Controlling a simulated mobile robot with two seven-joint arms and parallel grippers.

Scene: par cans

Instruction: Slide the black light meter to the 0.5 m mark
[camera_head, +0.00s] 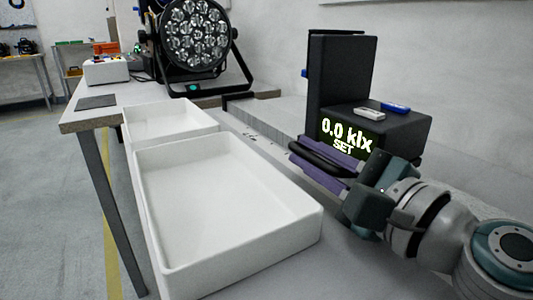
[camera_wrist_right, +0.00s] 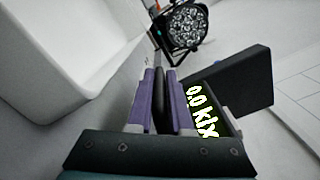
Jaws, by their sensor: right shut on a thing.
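The black light meter (camera_head: 341,75) stands upright on the bench at the right of the head view, with a tall back plate and a lower box. Its lit display (camera_head: 345,140) reads "0.0 klx" and "SET". My right gripper (camera_head: 304,150) is at its front, its purple fingers shut around a black bar handle (camera_wrist_right: 159,98). The meter also shows in the right wrist view (camera_wrist_right: 240,78), to the right of the fingers. Small dark marks (camera_head: 255,140) lie on the bench beyond the gripper, too small to read. My left gripper is not in view.
A white tray (camera_head: 166,270) lies left of the gripper, with another white tray (camera_head: 128,125) behind it. A multi-lens lamp (camera_head: 194,35) stands at the far end. Small blue (camera_head: 396,107) and white (camera_head: 369,114) items lie on the meter's box. A wall is behind.

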